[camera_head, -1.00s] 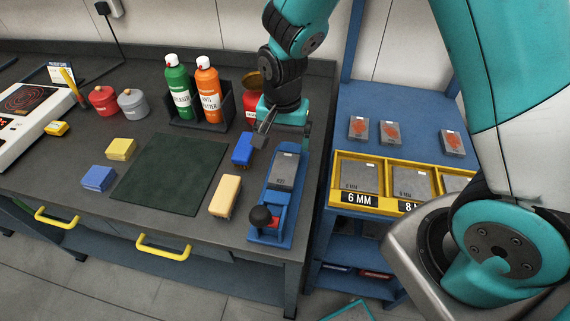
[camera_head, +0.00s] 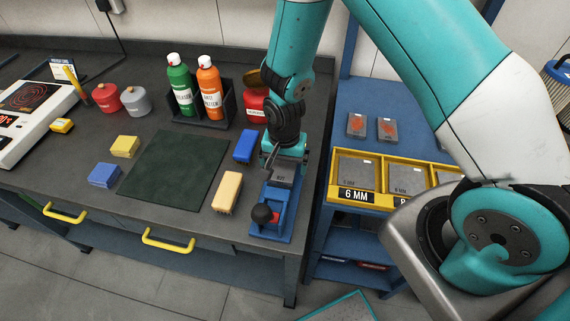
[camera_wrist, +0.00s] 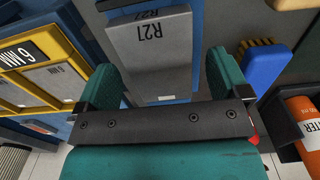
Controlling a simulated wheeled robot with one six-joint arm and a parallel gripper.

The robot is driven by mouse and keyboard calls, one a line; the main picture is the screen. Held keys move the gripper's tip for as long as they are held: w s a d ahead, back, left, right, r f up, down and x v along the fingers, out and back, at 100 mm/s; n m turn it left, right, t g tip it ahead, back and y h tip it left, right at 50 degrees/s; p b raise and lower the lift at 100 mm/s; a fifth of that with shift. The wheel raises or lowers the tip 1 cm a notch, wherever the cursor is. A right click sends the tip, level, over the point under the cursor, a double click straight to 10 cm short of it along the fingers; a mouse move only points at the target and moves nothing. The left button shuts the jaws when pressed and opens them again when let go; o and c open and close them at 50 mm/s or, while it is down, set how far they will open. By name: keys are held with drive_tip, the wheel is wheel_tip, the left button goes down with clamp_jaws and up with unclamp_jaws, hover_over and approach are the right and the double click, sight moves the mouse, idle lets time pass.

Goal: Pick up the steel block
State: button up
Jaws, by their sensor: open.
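A grey steel block (camera_head: 283,180) lies in the blue fixture (camera_head: 286,218) near the right end of the workbench. My open gripper (camera_head: 284,163) is over its far part and hides some of it. In the wrist view the block (camera_wrist: 152,60) carries dark lettering seen upside down, which looks like R27. The two teal fingers of my gripper (camera_wrist: 165,85) stand on either side of the block's near end, with a gap between them. I cannot tell how far the fingertips are above it.
A blue brush (camera_head: 244,146) and a tan brush (camera_head: 227,192) lie left of the fixture. A bottle caddy (camera_head: 205,122) and a red can (camera_head: 256,103) stand behind. A yellow tray (camera_head: 352,209) of grey plates is at the right. The dark mat (camera_head: 172,172) is bare.

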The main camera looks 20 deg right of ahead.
drive_tip(key=c, duration=1.5)
drive_tip(key=shift+r, duration=0.15)
